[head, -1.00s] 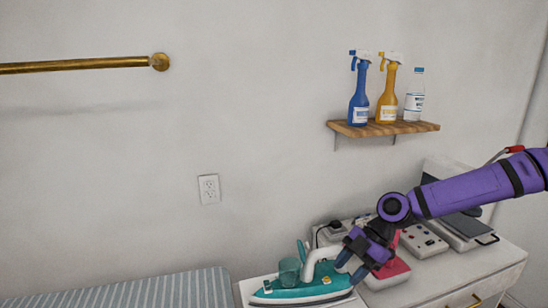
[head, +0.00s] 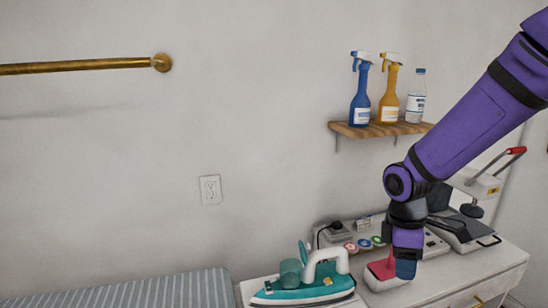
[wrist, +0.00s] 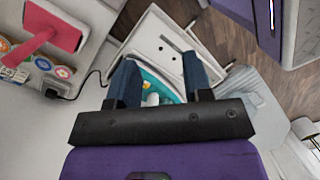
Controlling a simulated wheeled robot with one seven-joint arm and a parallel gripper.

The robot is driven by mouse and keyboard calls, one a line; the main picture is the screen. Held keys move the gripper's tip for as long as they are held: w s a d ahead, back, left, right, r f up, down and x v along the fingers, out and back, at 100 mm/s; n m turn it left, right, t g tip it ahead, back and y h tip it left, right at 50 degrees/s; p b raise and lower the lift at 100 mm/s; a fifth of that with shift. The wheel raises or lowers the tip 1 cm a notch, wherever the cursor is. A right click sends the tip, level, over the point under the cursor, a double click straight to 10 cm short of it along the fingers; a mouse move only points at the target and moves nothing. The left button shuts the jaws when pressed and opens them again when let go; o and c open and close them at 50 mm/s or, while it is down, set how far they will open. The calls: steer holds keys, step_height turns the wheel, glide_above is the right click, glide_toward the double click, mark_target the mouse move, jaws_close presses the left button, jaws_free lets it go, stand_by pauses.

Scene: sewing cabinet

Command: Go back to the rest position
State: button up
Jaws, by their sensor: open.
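My gripper (head: 406,262) is at the end of my purple arm, above the cabinet top at the right, with its fingers pointing down in the head view. In the wrist view my gripper (wrist: 155,80) has its two blue fingers apart with nothing held between them. The teal and white iron (head: 305,283) rests on the cabinet top to the left of my gripper. Part of the iron (wrist: 160,88) shows beyond the fingers in the wrist view. A red-pink handled tool (head: 384,272) stands close beside my gripper, partly hidden by it.
A wooden shelf (head: 350,130) on the wall holds a blue spray bottle (head: 360,95), a yellow one (head: 388,98) and a white bottle (head: 415,98). A striped ironing board (head: 150,291) is at lower left. A machine with a red-tipped lever (head: 480,185) stands behind my arm.

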steer(key=s+d+r+m+t, duration=0.1)
steer(key=s+r+m+t, duration=0.2)
steer(key=s+r+m, duration=0.3)
steer(key=s+d+r+m+t+y, duration=0.1)
steer(key=s+r+m, duration=0.6)
steer(key=r, duration=0.7)
steer(key=s+d+t, duration=0.1)
steer(key=s+t, duration=0.1)
steer(key=shift+d+t, duration=0.2)
steer(key=shift+t, duration=0.2)
steer(key=shift+d+r, duration=0.1)
steer(key=shift+r, duration=0.05)
